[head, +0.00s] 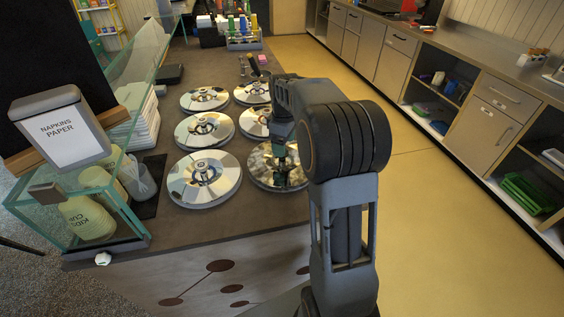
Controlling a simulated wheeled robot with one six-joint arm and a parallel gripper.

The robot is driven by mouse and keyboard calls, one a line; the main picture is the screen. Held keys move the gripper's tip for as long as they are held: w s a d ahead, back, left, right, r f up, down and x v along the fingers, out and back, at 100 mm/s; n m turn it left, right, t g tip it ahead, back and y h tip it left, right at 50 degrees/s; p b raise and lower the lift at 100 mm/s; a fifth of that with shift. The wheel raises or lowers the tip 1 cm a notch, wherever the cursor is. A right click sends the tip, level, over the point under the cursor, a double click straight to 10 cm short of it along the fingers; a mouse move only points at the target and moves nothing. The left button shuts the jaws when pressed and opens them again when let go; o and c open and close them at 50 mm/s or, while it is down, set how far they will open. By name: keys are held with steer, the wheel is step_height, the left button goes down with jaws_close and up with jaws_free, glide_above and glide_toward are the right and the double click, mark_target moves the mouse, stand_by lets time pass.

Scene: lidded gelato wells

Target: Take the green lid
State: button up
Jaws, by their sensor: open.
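Several round, shiny metal lids with ring handles lie in two columns on the brown counter (240,213). None shows as plainly green. The near right lid (262,172) looks darker than the others, and a greenish tint shows near its middle, partly hidden by my gripper. My gripper (281,172) points down over this lid, and its jaws are open. I cannot tell whether the fingers touch the handle. The near left lid (188,190) and the middle left lid (185,132) are fully visible. My arm partly covers the middle right lid (250,122).
A glass case with a napkin box (62,128) stands along the left edge, with stacked cups (87,215) inside. A bottle rack (243,40) is at the far end. Yellow floor and a back cabinet row (480,105) lie to the right.

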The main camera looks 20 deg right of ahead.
steer(key=shift+f, duration=1.55)
steer(key=shift+c, duration=0.3)
jaws_close()
